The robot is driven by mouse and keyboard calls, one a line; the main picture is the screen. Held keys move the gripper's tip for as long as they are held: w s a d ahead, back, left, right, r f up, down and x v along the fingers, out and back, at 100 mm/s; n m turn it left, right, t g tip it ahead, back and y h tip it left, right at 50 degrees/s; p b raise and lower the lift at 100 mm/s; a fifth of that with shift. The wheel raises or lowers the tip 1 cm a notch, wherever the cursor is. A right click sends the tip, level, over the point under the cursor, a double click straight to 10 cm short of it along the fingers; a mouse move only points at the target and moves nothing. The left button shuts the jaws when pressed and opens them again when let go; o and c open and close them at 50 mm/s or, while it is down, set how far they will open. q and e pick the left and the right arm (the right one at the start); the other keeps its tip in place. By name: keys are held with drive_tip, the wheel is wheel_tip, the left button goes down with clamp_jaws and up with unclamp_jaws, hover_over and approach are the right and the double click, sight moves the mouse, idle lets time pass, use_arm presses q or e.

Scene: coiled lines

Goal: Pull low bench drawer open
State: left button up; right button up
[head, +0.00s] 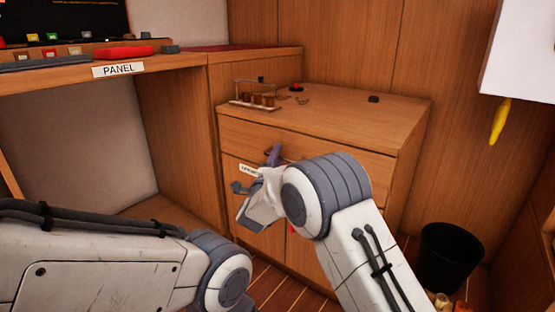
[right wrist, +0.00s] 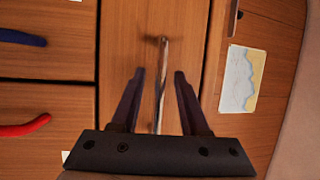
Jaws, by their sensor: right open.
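The low wooden bench (head: 350,105) stands in the middle of the head view, with a wide drawer (head: 345,157) under its top. My right gripper (head: 255,172) is at the bench front, partly over a small white label. In the right wrist view the gripper (right wrist: 157,80) is open, with one dark finger on each side of a thin metal bar handle (right wrist: 162,65). The fingers appear apart from the bar. The drawer panel behind the bar looks closed. My left arm crosses the lower left, but its gripper is out of view.
A small rack (head: 255,97) and a red item stand on the bench top. A blue handle (right wrist: 22,38) and a red handle (right wrist: 25,127) are on neighbouring fronts. A black bin (head: 447,255) stands right of the bench. The PANEL desk (head: 175,75) is at left.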

clamp_jaws()
idle(1.3)
